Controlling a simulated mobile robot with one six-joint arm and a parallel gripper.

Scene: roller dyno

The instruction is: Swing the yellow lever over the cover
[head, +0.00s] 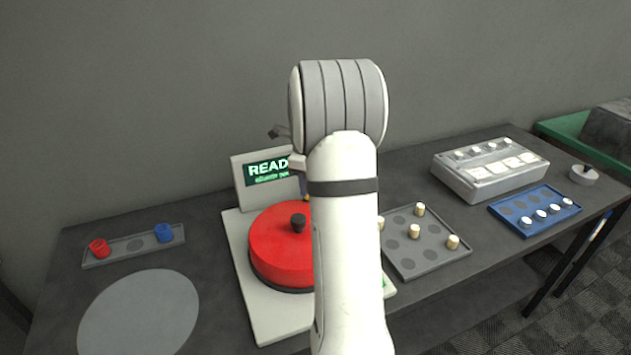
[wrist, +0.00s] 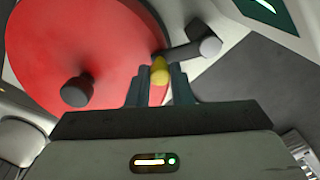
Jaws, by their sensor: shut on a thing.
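The red round cover (head: 283,246) with a dark knob (head: 298,223) sits on a pale base plate (head: 240,290), in front of the READY screen (head: 268,173). In the wrist view the red cover (wrist: 85,50) fills the upper left, with its knob (wrist: 77,91) left of my fingers. My gripper (wrist: 159,82) is shut on the yellow lever (wrist: 159,68), whose rounded yellow tip shows between the fingers at the cover's right edge. A dark bar with a pale round end (wrist: 210,46) lies just beyond the fingertips. In the head view my arm hides the gripper and most of the lever.
A grey tray with red and blue rings (head: 132,247) and a light disc (head: 140,312) are at left. At right are a tray of pale pegs (head: 425,262), a grey box (head: 465,185) and a blue tray (head: 520,228). A wall stands behind the table.

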